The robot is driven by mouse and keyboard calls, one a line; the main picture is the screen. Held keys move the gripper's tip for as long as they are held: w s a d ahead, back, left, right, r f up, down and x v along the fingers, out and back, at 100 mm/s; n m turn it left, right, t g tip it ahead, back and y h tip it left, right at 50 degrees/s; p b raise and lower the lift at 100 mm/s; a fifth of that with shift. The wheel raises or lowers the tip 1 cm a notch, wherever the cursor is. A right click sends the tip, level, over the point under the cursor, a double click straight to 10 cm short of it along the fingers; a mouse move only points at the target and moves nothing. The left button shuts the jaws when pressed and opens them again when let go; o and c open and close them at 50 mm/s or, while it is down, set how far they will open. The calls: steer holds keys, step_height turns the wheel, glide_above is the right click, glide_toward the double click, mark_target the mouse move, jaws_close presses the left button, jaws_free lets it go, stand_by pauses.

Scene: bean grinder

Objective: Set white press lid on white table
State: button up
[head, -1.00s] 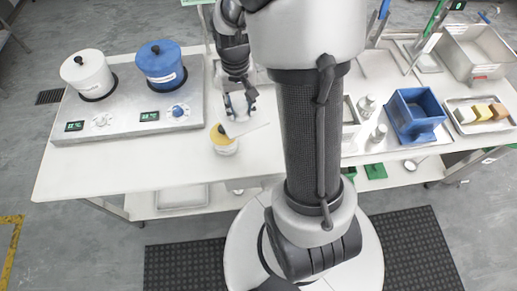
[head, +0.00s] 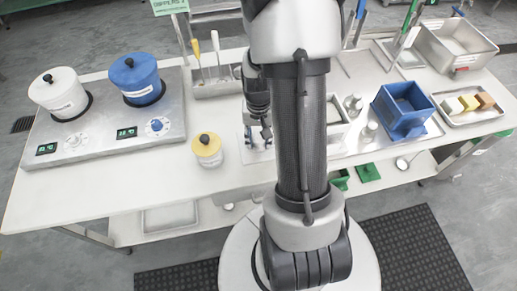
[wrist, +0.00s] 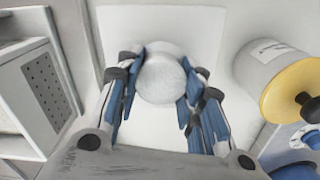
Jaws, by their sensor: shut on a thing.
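My gripper (head: 258,137) is shut on the round white knob (wrist: 160,78) of the white press lid, its blue fingers on both sides. The lid's flat square plate (wrist: 158,28) spreads around the knob in the wrist view. In the head view the lid (head: 250,152) shows only in part, beside my arm. It is low over the white table (head: 110,200), right of the yellow-lidded jar. Whether the plate touches the table I cannot tell.
The yellow-lidded white jar (head: 207,150) stands close left of the gripper; it also shows in the wrist view (wrist: 278,75). A hot plate (head: 105,128) with white and blue pots is further left. A utensil holder (head: 215,88) stands behind. A blue box (head: 403,110) is right. The front left table is clear.

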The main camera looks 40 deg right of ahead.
mark_target(258, 147)
steer(key=shift+f+b, duration=0.8)
steer(key=shift+f, duration=1.7)
steer(key=shift+f, duration=0.1)
steer(key=shift+f, duration=0.15)
steer(key=o, duration=1.2)
steer(key=shift+c, duration=0.2)
